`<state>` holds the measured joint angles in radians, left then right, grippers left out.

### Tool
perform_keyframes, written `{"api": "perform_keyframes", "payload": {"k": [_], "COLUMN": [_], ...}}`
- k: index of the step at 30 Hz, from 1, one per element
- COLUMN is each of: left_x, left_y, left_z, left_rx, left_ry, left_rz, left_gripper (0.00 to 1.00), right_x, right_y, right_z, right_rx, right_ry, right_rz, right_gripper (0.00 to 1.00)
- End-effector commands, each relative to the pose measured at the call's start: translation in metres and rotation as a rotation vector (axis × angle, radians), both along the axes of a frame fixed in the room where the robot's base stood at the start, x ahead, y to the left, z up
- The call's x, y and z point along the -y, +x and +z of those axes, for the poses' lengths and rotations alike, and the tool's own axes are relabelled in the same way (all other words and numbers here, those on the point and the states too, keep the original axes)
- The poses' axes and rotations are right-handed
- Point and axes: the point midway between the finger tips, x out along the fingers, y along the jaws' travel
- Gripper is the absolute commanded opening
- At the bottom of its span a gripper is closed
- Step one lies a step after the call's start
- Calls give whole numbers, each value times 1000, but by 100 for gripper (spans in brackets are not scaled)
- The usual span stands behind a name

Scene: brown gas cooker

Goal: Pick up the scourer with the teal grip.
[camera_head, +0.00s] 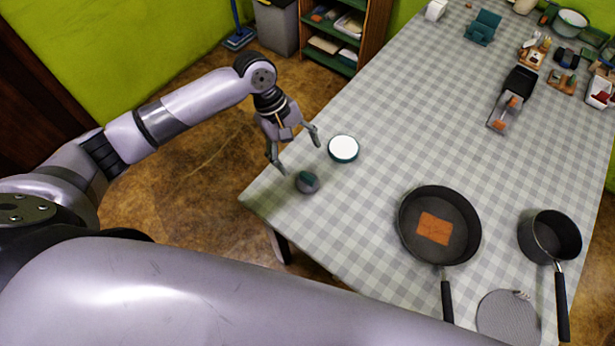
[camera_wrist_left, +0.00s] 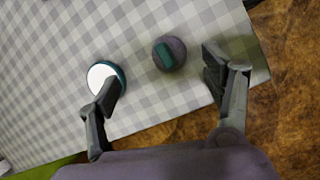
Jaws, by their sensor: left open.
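The scourer with the teal grip (camera_head: 307,182) lies on the checked tablecloth near the table's left corner. It is a round grey pad with a teal bar across its top, and it also shows in the left wrist view (camera_wrist_left: 169,54). My left gripper (camera_head: 298,150) is open and empty, above the table edge beside the scourer. In the left wrist view the scourer is beyond and between the two spread fingers (camera_wrist_left: 160,90), apart from both. My right gripper is not in view.
A white-topped round item with a teal rim (camera_head: 343,148) stands close to the scourer; one left finger overlaps it in the wrist view. A pan (camera_head: 411,241) holding an orange piece, a pot (camera_head: 550,237) and a grey round mat (camera_head: 507,318) are at the right. The table's middle (camera_head: 420,120) is clear.

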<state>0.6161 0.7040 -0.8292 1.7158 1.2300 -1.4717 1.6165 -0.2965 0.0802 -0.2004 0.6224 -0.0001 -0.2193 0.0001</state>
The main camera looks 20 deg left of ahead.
Motion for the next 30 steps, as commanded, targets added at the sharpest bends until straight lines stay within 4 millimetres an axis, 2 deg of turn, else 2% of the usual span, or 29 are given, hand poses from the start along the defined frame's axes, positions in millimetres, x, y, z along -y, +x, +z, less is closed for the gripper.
{"api": "perform_keyframes", "payload": {"k": [1, 5, 8, 10, 14, 24, 30], "left_x": [-14, -33, -38, -38, -30, -3, 5], "left_y": [10, 19, 22, 21, 17, 9, 8], "left_z": [14, 36, 42, 40, 21, -46, -66], "left_rx": [-40, -132, -170, -181, -185, -181, -177], "left_ry": [16, 29, 30, 32, 31, 30, 29], "left_rz": [82, 242, 304, 319, 320, 319, 318], "left_gripper": [74, 74, 74, 74, 74, 74, 74], "right_x": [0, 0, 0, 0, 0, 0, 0], "right_y": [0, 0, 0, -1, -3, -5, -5], "right_z": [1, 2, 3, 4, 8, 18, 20], "right_rx": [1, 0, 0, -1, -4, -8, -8], "right_ry": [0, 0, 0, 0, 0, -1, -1], "right_rz": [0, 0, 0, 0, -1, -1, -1], "right_gripper": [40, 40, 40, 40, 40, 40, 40]}}
